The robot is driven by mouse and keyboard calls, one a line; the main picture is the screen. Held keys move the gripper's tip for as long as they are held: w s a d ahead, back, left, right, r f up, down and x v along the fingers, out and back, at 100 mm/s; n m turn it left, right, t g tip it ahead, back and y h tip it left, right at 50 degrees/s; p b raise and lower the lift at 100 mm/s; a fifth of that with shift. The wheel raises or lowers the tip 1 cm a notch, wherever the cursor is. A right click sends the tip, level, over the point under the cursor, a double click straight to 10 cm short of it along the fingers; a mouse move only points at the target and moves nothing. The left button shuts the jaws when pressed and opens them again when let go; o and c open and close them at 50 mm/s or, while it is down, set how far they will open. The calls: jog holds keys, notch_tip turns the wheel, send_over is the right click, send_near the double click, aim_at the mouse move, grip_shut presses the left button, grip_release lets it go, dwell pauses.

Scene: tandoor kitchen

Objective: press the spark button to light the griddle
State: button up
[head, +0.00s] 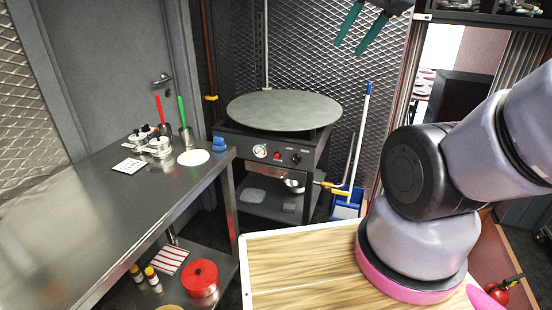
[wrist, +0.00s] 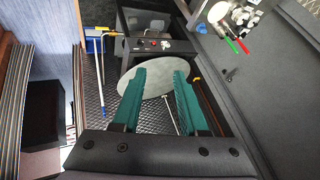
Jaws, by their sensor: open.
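The griddle (head: 285,111) is a wide round grey plate on a dark stand. Its front panel carries a white-faced gauge (head: 260,150), a small red button (head: 277,156) and a black knob (head: 296,158). The labels are too small to read. In the wrist view the griddle plate (wrist: 151,84) lies beyond the fingers and the red button (wrist: 152,44) shows above it. My gripper (head: 350,48) has two teal fingers, apart and empty, high up behind and right of the griddle in the head view. In the wrist view my gripper (wrist: 160,72) overlaps the plate without visible contact.
A steel counter (head: 110,185) stands left of the griddle with condiment pots (head: 158,146), red and green-handled utensils and a blue item near its edge. A blue dustpan (head: 347,203) and broom stand right of it. A wooden board (head: 300,270) is in the foreground.

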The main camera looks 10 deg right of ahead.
grip_shut()
dwell(1.5)
